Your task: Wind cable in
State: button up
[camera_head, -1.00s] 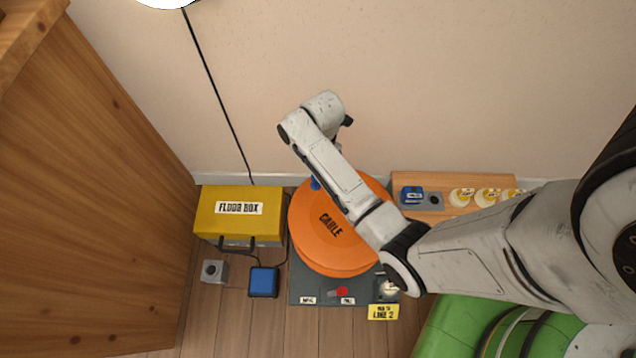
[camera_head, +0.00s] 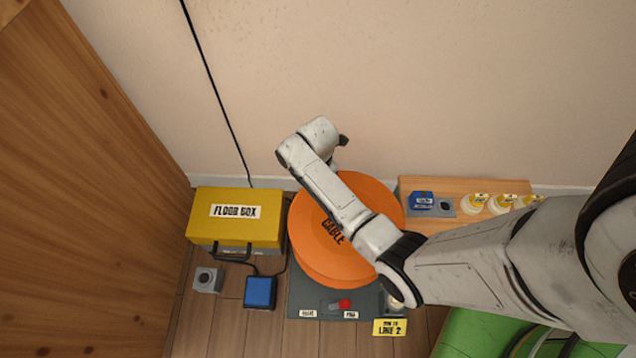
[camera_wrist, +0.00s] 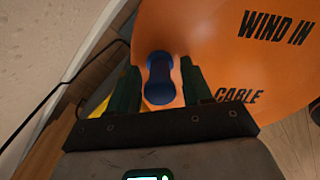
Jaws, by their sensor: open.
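The orange cable reel (camera_head: 370,191) lies flat on a grey base (camera_head: 304,285) on the floor; my arm crosses over it. In the wrist view the orange disc (camera_wrist: 200,35) reads "WIND IN" and "CABLE". A blue handle knob (camera_wrist: 159,77) stands near the disc's edge. My gripper (camera_wrist: 158,78) is open, with one dark green finger on each side of the knob. I cannot tell whether the fingers touch it. In the head view my arm hides the gripper and the knob. A red-tipped lever (camera_head: 344,304) sits on the base's front between two labels.
A yellow floor box (camera_head: 238,235) with a black cable stands left of the reel. A blue block (camera_head: 260,292) and a grey block (camera_head: 207,280) lie before it. A wooden board (camera_head: 420,188) with several white-yellow pieces is right. A yellow "LINE 2" sign (camera_head: 390,327) stands in front.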

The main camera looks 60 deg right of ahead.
grip_shut()
dwell(0.5)
